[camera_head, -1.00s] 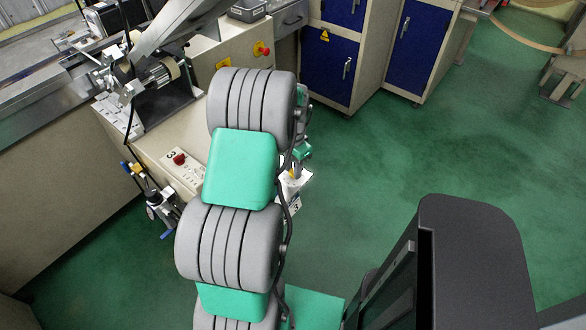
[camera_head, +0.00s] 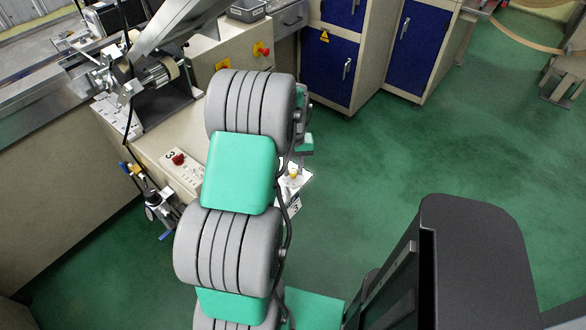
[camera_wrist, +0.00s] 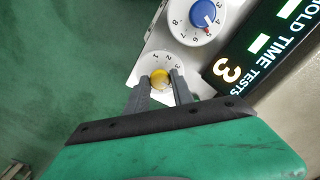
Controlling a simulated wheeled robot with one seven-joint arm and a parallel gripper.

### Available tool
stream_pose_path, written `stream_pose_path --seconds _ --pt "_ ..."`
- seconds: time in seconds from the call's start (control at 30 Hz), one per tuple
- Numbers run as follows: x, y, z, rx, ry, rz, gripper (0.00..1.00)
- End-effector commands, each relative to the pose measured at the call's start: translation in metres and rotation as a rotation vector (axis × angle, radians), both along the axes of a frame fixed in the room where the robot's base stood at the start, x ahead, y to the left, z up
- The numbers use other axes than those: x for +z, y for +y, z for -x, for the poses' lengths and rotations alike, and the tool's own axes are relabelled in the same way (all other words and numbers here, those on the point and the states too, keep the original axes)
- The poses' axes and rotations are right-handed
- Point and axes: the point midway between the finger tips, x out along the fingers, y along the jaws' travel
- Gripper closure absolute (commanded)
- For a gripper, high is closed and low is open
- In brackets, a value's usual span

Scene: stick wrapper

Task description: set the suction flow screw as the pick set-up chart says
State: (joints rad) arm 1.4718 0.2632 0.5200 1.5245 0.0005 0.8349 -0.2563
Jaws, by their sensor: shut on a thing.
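In the wrist view, the brass-yellow suction flow screw (camera_wrist: 159,78) stands on a white round dial (camera_wrist: 150,62) with printed numbers, of which 1, 2 and 3 can be read. My gripper (camera_wrist: 162,82) has its two dark fingers on either side of the screw, shut on it. I cannot make out a pointer mark on the screw. In the head view the screw (camera_head: 293,174) shows as a small yellow spot on a white plate, and my arm hides most of the gripper. I cannot make out the pick set-up chart in either view.
Next to the screw is a blue knob (camera_wrist: 203,16) with a red pointer on a numbered white dial. Beside it, a black display (camera_wrist: 262,45) reads HOLD TIME TESTS with an orange 3. A control box with a red button (camera_head: 179,159) stands left of my arm.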

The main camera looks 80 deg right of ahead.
Motion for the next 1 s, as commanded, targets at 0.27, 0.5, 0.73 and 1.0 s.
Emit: stream_pose_path --seconds 0.27,0.5,0.73,1.0 --pt "0.0013 -0.0019 -0.0015 0.262 -0.001 0.006 1.0" --pt "0.0014 -0.0021 -0.0016 0.491 -0.002 0.007 1.0" --pt "0.0015 -0.0021 -0.0018 0.705 -0.001 0.007 1.0" --pt "0.0017 -0.0021 -0.0021 0.909 0.0 0.008 1.0"
